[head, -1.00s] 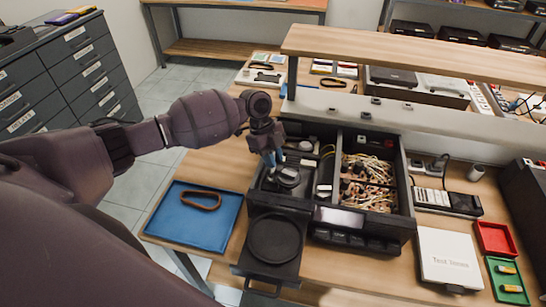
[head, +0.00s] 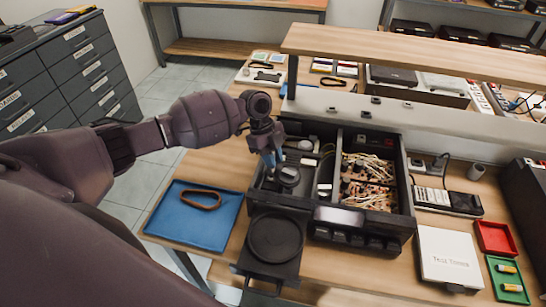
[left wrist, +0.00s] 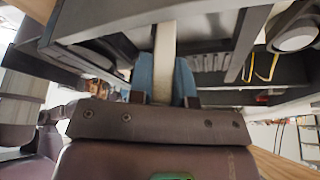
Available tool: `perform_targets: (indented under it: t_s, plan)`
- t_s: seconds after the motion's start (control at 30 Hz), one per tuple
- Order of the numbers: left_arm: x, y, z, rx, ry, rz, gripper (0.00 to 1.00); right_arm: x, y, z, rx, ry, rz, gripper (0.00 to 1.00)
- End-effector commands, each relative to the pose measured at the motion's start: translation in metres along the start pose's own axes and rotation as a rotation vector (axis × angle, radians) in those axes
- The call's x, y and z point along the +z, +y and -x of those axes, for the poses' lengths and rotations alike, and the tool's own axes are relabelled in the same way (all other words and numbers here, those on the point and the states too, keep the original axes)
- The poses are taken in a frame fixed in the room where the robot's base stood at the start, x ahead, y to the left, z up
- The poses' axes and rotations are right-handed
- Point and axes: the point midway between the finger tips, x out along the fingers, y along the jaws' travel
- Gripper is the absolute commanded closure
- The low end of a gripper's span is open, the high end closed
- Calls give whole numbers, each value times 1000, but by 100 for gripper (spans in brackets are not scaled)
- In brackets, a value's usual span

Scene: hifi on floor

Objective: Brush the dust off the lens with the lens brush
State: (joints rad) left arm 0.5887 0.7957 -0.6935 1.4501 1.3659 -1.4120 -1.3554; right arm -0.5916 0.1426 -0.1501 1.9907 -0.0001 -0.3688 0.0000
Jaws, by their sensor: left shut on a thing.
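My left gripper (head: 271,160) reaches down into the left part of an open black hi-fi unit (head: 404,195). Its blue fingertips are shut on a pale, narrow strip, which looks like the handle of the lens brush (left wrist: 165,55) in the left wrist view. The brush's bristle end is not visible. A round dark part (head: 288,177) lies in the unit just beside the fingertips. The lens itself is too small or hidden to make out, and I cannot tell whether the brush touches it. My right gripper is not in view.
The unit's tray (head: 274,240) sticks out in front, with a round recess. A blue mat (head: 190,228) with a brown band lies to the left. A white case (head: 448,255), a red tray (head: 494,224) and a green tray (head: 520,288) are to the right. A raised shelf (head: 420,55) runs behind.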

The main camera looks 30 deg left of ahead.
Motion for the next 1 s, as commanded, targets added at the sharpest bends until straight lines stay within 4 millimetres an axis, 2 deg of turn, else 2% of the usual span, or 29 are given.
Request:
perform_targets:
  t_s: [0.53, 1.0]
  plan:
    - [-3, 4, -1, -1, 0, 0, 100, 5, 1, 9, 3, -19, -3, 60]
    - [-7, 13, -3, 1, 0, 0, 100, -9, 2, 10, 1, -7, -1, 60]
